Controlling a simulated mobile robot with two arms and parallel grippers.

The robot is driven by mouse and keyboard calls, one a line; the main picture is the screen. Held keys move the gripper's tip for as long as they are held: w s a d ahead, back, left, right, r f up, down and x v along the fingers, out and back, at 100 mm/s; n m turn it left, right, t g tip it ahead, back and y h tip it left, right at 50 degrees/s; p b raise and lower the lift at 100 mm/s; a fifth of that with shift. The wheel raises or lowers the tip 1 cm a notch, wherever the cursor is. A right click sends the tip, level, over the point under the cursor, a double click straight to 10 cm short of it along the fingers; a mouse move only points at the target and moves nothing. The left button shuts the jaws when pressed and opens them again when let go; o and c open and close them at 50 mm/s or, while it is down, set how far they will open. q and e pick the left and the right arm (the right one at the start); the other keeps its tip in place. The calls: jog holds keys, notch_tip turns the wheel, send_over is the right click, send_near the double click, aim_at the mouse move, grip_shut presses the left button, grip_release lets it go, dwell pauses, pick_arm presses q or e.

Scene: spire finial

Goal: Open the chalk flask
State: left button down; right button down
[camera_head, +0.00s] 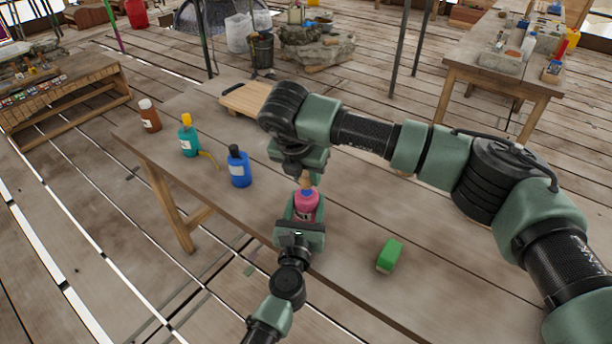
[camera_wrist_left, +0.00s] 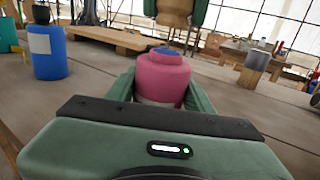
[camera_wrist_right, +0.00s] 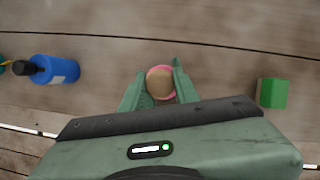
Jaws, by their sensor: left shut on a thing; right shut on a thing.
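A pink flask (camera_head: 306,205), apparently the chalk flask, stands upright near the table's front edge. My left gripper (camera_head: 301,212) is shut around its body; the left wrist view shows the flask (camera_wrist_left: 162,76) between the fingers, with a blue top (camera_wrist_left: 167,50). My right gripper (camera_head: 305,172) is directly above, pointing down, shut on a tan cap (camera_wrist_right: 160,85). In the left wrist view the cap (camera_wrist_left: 175,6) is clear of the flask, with a gap between them. The flask's pink shoulder shows around the cap in the right wrist view.
Left of the flask stand a blue bottle (camera_head: 239,170), a teal bottle (camera_head: 189,138) and a brown bottle (camera_head: 149,115). A green block (camera_head: 389,255) lies to the right. A wooden board (camera_head: 246,98) lies behind. Table between flask and block is clear.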

aim_at(306, 174)
jog(key=shift+r, duration=2.05)
pick_arm(q)
jog(key=c, duration=0.5)
grip_release()
